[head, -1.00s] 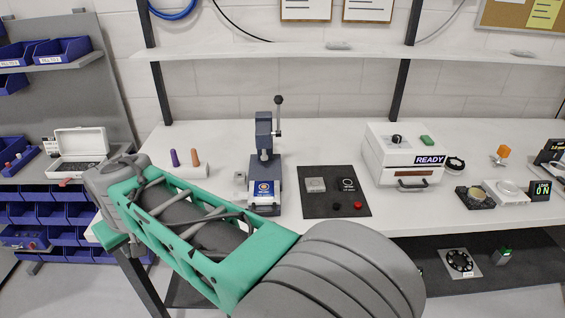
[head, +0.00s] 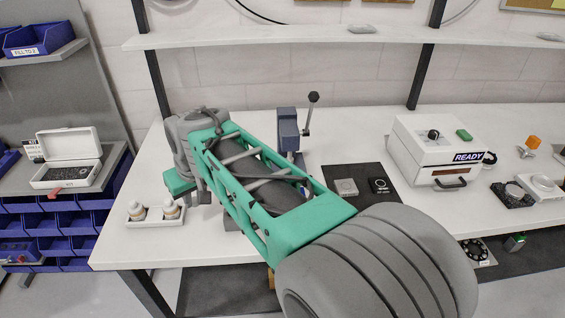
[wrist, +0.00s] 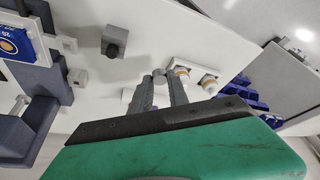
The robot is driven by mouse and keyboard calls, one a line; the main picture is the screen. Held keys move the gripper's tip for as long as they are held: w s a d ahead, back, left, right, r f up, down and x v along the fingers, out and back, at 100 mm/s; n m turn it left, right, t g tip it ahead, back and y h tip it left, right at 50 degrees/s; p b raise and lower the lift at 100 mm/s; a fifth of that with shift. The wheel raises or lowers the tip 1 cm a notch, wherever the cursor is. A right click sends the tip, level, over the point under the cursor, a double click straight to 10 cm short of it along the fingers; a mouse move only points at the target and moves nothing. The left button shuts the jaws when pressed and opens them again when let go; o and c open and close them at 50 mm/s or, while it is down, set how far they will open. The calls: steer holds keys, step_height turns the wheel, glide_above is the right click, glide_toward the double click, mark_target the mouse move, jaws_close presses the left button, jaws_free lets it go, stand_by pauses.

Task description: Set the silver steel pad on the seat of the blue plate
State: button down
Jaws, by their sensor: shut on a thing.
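My gripper (wrist: 162,82) is shut on a small grey piece between its fingertips. It looks like the silver steel pad, but it is small and mostly hidden by the fingers. The blue plate (wrist: 14,42), with a round orange and white emblem, is at the far left edge of the wrist view, on the dark blue-grey press. My gripper is apart from it. In the head view my gripper (head: 203,192) hangs over the left part of the table, left of the press (head: 289,131). My arm hides most of the press base there.
A white tray with two bottles (head: 155,214) stands near my gripper at the table's front left. A grey block (wrist: 115,40) stands on the table between the press and my fingers. A black mat (head: 360,172) and the white READY box (head: 430,150) are to the right.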

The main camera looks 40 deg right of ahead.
steer(key=s+d, duration=0.3)
steer(key=d, duration=0.5)
steer(key=s+d+b, duration=0.1)
steer(key=s+d, duration=0.2)
steer(key=d, duration=0.5)
steer(key=s+d+b, duration=0.1)
steer(key=s+d, duration=0.2)
steer(key=d, duration=0.5)
steer(key=shift+s+d+r, duration=0.1)
steer(key=shift+s+d, duration=0.1)
steer(key=shift+s, duration=0.15)
step_height(320, 180, down, 5)
steer(key=b, duration=0.4)
steer(key=shift+b, duration=0.4)
steer(key=shift+f, duration=0.5)
steer(key=c, duration=1.2)
jaws_free()
steer(key=shift+r, duration=0.1)
